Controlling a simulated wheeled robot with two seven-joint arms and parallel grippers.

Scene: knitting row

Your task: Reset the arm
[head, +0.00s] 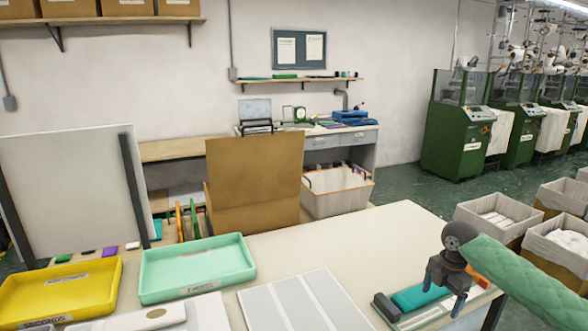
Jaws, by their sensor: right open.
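My right gripper (443,299) comes in from the right on an arm in a green quilted sleeve. It points down over the right end of the cream table (390,232), its fingers apart and nothing seen between them. Just left of and behind it lies a teal item (413,298) with a dark block (386,307) beside it. I cannot tell whether the fingers touch the teal item. My left gripper is not in view.
A yellow tray (60,287) labelled seconds and a mint tray (196,262) stand at the table's left. A pale striped panel (290,303) lies front centre. The table's back right is bare. Bins (497,216) stand on the floor beyond the right edge.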

